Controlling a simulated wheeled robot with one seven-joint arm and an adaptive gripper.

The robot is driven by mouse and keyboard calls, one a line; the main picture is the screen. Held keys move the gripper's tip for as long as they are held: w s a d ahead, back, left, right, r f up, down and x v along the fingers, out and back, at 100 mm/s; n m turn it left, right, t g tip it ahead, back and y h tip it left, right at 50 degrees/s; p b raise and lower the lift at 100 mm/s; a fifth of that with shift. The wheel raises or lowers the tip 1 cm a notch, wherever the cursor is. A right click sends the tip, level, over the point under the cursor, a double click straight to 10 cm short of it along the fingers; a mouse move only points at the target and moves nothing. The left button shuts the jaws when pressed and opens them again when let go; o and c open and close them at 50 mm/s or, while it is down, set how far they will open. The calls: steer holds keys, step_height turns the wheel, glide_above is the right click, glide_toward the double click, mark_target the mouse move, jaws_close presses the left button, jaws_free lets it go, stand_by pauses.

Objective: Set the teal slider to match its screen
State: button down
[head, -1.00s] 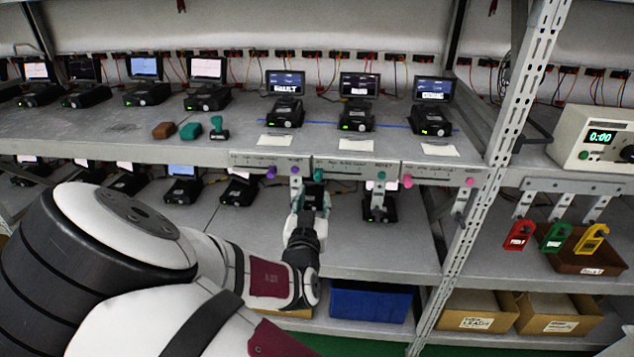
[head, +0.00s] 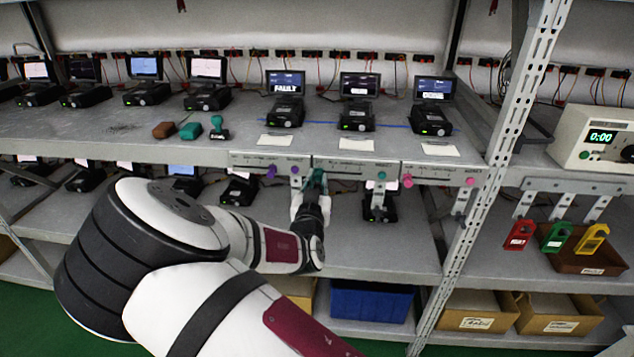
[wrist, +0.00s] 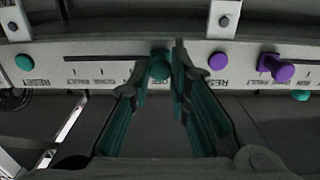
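The teal slider knob (wrist: 160,67) sits on the front strip of the shelf and shows between my fingertips in the wrist view. My gripper (wrist: 161,72) has one finger on each side of it, with little gap; I cannot tell whether they touch it. In the head view my gripper (head: 315,178) is at the middle strip and hides the knob. The slot with small position labels (wrist: 98,71) runs to the left of the knob in the wrist view. The middle screen (head: 360,86) stands above that strip; its white label is too small to read.
A teal reset button (wrist: 24,62) is left of the slot in the wrist view. A purple button (wrist: 217,61) and purple slider knob (wrist: 282,70) are close on the right. A shelf upright (head: 466,195) stands right of the strips in the head view.

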mark_target(332, 171)
steer(key=shift+s+d+p, duration=0.1)
steer(key=shift+d+p, duration=0.45)
steer(key=shift+d, duration=1.25)
steer(key=c, duration=1.5)
jaws_free()
steer(key=shift+a, duration=0.1)
steer(key=s, duration=1.2)
steer(key=shift+a, duration=0.2)
